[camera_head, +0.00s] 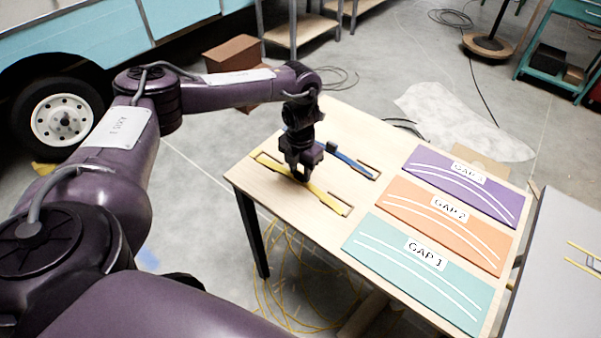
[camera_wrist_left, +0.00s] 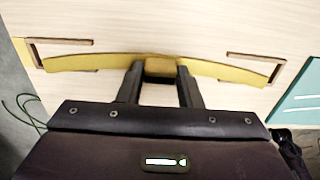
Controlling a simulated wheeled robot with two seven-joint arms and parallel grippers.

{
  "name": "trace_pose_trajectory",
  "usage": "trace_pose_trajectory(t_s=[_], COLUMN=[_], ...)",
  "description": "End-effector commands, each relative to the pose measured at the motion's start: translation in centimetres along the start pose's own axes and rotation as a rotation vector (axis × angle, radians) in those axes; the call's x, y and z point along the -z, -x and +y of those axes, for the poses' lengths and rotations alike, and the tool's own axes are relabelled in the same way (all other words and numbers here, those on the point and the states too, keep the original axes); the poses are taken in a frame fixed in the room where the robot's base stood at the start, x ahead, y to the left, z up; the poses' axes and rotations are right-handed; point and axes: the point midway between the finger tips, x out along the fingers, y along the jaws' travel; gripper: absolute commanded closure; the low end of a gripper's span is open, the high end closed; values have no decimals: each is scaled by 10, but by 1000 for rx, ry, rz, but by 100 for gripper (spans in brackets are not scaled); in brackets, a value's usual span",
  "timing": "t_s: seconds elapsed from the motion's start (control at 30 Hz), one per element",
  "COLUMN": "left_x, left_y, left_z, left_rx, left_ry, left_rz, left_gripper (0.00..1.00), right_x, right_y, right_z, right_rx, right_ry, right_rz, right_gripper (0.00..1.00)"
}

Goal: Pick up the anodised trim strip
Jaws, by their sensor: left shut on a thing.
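A long, thin, slightly bowed yellow strip (camera_head: 327,201) is at the left part of the wooden table, at a cut-out. It appears to be the trim strip. My left gripper (camera_head: 300,174) points down at its middle and is shut on it. In the left wrist view the strip (camera_wrist_left: 220,71) runs across the picture, and the two fingers (camera_wrist_left: 161,70) hold its raised middle block. Cut-out ends show beside both strip ends. I cannot tell whether the strip is clear of the table. My right gripper is not in view.
A blue strip (camera_head: 352,165) lies just behind, partly hidden by my left gripper. Teal GAP 1 (camera_head: 410,280), orange GAP 2 (camera_head: 470,238) and purple panels (camera_head: 490,200) with white curved lines cover the table's right side. A grey surface (camera_head: 560,290) stands at far right.

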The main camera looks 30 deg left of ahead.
Motion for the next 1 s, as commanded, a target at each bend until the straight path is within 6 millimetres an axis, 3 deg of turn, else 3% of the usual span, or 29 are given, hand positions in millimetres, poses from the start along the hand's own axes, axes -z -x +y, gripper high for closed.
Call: trace_pose_trajectory(t_s=[0.17, 0.37, 0.5, 0.7, 1.0], left_x=[-1, -2, -2, -2, -1], left_y=[16, 56, 101, 150, 191], left_z=[0, 0, 1, 0, 0], left_rx=[1, 0, -3, -3, -1], left_ry=[-1, -1, -2, -2, -1], left_rz=[-4, -8, -9, -8, -3], left_gripper=[91, 91, 91, 91, 91], right_x=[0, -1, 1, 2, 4], right_y=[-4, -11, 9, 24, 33], right_z=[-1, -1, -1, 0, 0], right_rx=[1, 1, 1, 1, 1], right_ry=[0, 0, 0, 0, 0], right_rz=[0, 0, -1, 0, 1], right_gripper=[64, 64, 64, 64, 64])
